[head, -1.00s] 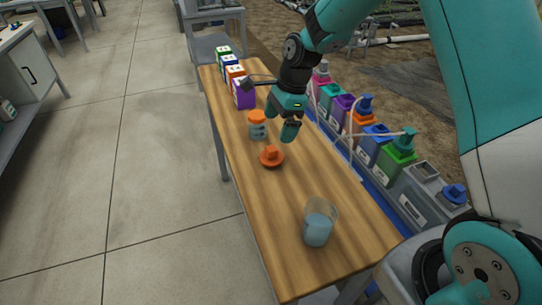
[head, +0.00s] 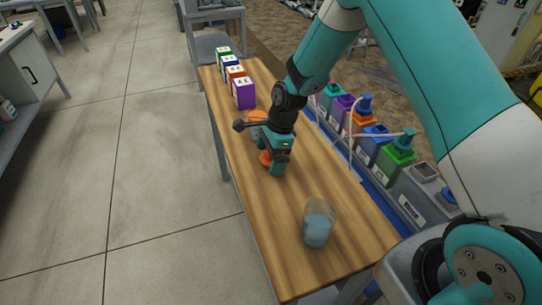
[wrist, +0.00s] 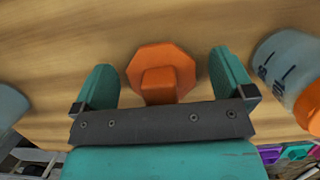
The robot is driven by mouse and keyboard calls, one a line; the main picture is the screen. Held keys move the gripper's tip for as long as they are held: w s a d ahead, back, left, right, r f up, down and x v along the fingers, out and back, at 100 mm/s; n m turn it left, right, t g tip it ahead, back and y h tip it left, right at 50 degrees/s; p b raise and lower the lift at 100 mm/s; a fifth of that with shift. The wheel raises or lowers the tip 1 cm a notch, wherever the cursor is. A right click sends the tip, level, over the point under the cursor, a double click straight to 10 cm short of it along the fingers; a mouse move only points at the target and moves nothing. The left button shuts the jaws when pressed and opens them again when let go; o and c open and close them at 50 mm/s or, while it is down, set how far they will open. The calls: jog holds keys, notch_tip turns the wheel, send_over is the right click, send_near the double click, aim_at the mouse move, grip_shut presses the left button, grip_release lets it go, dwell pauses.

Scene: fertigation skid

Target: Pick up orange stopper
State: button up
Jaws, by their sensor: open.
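The orange stopper (wrist: 162,70) has a wide eight-sided base and a block-like grip on top. In the wrist view it lies between the two open teal fingers of my gripper (wrist: 163,82), with a gap on each side. In the head view the stopper (head: 265,158) is mostly hidden behind my gripper (head: 273,163), which is low over the wooden table. My gripper holds nothing.
A beaker of bluish liquid (head: 318,229) stands toward the table's near end. Several coloured boxes (head: 243,93) line the far end. Coloured bottles (head: 376,147) stand along the right side.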

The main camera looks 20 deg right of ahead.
jog(key=c, duration=1)
jog(key=shift+r, duration=0.2)
